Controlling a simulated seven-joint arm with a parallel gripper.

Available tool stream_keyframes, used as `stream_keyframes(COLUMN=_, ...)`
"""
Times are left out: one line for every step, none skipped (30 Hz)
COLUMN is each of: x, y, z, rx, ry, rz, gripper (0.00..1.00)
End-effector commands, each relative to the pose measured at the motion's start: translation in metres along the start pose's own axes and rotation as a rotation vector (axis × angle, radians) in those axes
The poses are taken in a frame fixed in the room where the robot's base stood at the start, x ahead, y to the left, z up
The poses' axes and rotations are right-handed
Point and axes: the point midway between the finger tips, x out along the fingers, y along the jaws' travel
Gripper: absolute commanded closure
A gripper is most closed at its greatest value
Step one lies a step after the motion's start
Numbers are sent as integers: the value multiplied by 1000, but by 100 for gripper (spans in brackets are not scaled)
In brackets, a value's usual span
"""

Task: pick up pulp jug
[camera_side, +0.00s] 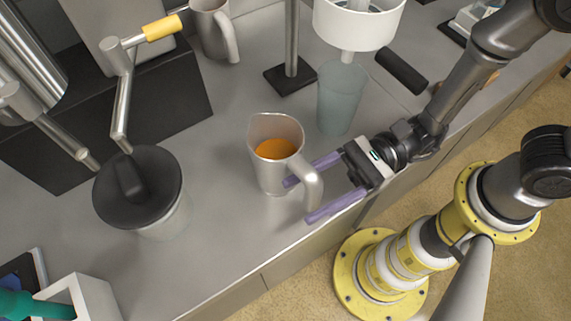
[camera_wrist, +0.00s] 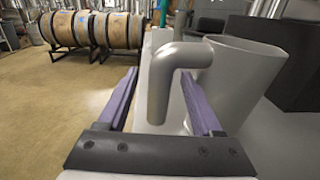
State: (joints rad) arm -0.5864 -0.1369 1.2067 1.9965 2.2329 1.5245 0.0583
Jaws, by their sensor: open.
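The pulp jug (camera_side: 272,176) is a grey metal pitcher with orange contents, upright on the steel counter in the side view. Its handle (camera_side: 314,185) points toward my arm. My gripper (camera_side: 302,195) has two purple fingers, open, with one finger on each side of the handle. In the wrist view the jug (camera_wrist: 235,75) stands at the right and its handle (camera_wrist: 160,90) hangs between the fingers of my gripper (camera_wrist: 158,95). The fingers look apart from the handle; contact with the right finger is unclear.
A lidded container (camera_side: 160,215) stands left of the jug. A translucent cup (camera_side: 341,100) is behind it under a white funnel (camera_side: 358,22). Another metal jug (camera_side: 212,30) is at the back. The counter's front edge runs close by. Barrels (camera_wrist: 118,30) stand far off.

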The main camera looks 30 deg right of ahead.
Motion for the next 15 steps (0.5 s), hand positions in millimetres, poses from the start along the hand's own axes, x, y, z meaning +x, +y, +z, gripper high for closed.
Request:
stream_keyframes(x=7, y=2, z=1, rx=0, ry=-1, rz=5, gripper=33)
stream_keyframes(x=11, y=2, z=1, rx=0, ry=-1, rz=6, gripper=33)
stream_keyframes(x=16, y=2, z=0, rx=1, ry=0, rz=4, gripper=33)
stream_keyframes(x=19, y=2, z=0, rx=0, ry=1, rz=5, gripper=33)
stream_keyframes(x=22, y=1, z=0, rx=0, ry=0, rz=3, gripper=33)
stream_keyframes(x=25, y=1, z=0, rx=0, ry=0, rz=3, gripper=33)
stream_keyframes(x=26, y=1, z=0, rx=0, ry=0, rz=3, gripper=33)
stream_keyframes(x=27, y=1, z=0, rx=0, ry=0, rz=2, gripper=33)
stream_keyframes(x=28, y=1, z=0, rx=1, ry=0, rz=1, gripper=33)
stream_keyframes(x=29, y=1, z=0, rx=1, ry=0, rz=0, gripper=33)
stream_keyframes(x=29, y=1, z=0, rx=1, ry=0, rz=0, gripper=33)
stream_keyframes(x=29, y=0, z=0, rx=1, ry=0, rz=-1, gripper=33)
stream_keyframes(x=29, y=0, z=0, rx=1, ry=0, rz=-1, gripper=33)
stream_keyframes(x=29, y=0, z=0, rx=1, ry=0, rz=-1, gripper=33)
stream_keyframes(x=29, y=0, z=0, rx=1, ry=0, rz=-1, gripper=33)
